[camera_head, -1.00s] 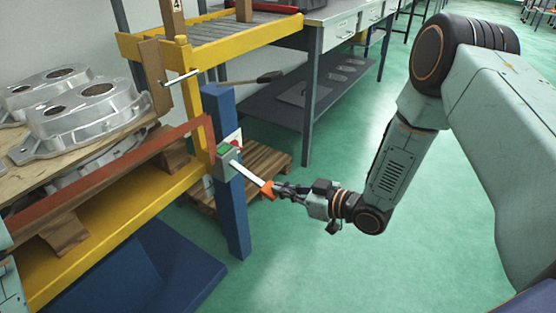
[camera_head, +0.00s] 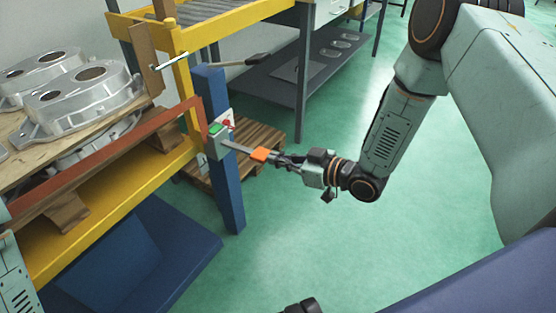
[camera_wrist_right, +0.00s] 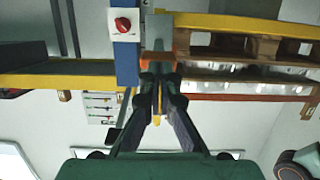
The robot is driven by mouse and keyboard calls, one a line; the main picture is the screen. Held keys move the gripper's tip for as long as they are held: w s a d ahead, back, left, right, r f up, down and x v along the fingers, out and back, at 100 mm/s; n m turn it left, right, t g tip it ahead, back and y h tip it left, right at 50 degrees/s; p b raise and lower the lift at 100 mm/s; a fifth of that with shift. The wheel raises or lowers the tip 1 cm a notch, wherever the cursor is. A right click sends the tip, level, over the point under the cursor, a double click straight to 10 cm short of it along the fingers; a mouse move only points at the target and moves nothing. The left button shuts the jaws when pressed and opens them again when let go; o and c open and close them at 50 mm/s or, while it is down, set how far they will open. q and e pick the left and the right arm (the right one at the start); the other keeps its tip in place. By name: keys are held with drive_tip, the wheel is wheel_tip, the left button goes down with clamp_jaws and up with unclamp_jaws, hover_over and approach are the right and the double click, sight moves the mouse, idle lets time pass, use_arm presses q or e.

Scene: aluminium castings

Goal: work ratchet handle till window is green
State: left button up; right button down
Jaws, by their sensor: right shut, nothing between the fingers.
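The ratchet handle (camera_head: 238,147) is a pale bar with an orange grip (camera_head: 260,154). It sticks out to the right from a small grey box on the blue post (camera_head: 231,195), sloping slightly down. The window (camera_head: 215,129) on the box shows green. My right gripper (camera_head: 279,158) is shut with nothing between its fingers, its tips at the orange grip's end. In the right wrist view, the fingertips (camera_wrist_right: 160,82) are close together just below the orange grip (camera_wrist_right: 158,64); whether they touch it I cannot tell.
A red button (camera_wrist_right: 123,25) on a white plate is beside the box. A yellow rack (camera_head: 120,213) with castings (camera_head: 84,98) stands left. A wooden pallet (camera_head: 262,138) lies behind the post. The green floor (camera_head: 330,245) is clear around my right forearm.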

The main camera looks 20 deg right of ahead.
drive_tip(key=s+d+p, duration=0.2)
drive_tip(key=s+d, duration=0.3)
drive_tip(key=s, duration=0.2)
drive_tip(key=shift+d+f+p, duration=0.35)
drive_tip(key=shift+d+p, duration=0.05)
idle(0.6)
idle(0.6)
drive_tip(key=s+f+m+g+h, duration=0.5)
drive_tip(key=s+f+m+h, duration=0.15)
drive_tip(key=s+f, duration=0.35)
drive_tip(key=s+a+m+g+h, duration=0.1)
drive_tip(key=s+g, duration=0.5)
drive_tip(key=s, duration=1.3)
drive_tip(key=shift+a+f+m+g+h+p, duration=0.3)
drive_tip(key=shift+a+m+g+h, duration=0.1)
drive_tip(key=shift+h, duration=0.45)
